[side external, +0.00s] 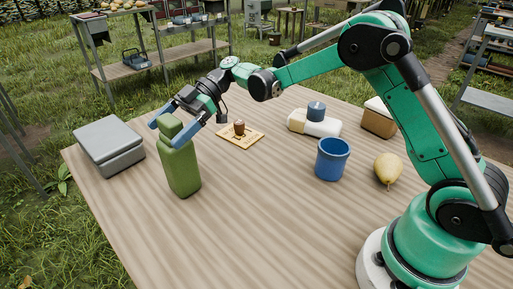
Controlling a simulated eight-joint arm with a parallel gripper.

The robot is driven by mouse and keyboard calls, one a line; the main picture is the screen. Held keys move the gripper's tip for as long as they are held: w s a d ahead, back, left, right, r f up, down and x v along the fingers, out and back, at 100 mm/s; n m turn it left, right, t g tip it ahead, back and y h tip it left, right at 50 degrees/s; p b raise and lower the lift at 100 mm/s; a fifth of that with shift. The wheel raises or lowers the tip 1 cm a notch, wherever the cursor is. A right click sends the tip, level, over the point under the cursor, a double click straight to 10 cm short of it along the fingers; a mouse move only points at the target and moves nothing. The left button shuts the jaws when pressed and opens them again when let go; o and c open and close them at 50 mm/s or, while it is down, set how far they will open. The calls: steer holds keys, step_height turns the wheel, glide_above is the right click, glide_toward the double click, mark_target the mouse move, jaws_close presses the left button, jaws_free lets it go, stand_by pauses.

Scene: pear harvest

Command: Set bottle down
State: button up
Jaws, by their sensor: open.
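The green bottle (180,167) stands upright on the wooden table, toward its left side. My gripper (177,131) is at the bottle's top, with its blue fingers on either side of the cap. The jaws are open around the cap; whether a finger touches it I cannot tell.
A grey box (108,146) stands left of the bottle. A small card (254,138) with a brown item on it lies behind to the right. A blue cup (332,159), a yellow pear (388,169), a white pack (312,124) and a tan box (379,120) stand further right. The front middle of the table (260,220) is clear.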

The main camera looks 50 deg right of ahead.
steer(key=v, duration=1.2)
steer(key=s+f+m+t+h, duration=0.4)
steer(key=s+m+t+h, duration=0.3)
steer(key=s+m+h, duration=0.6)
steer(key=s+d+m, duration=0.1)
steer(key=s+m, duration=0.2)
steer(key=m, duration=0.2)
steer(key=shift+s+f, duration=0.15)
steer(key=shift+f, duration=0.05)
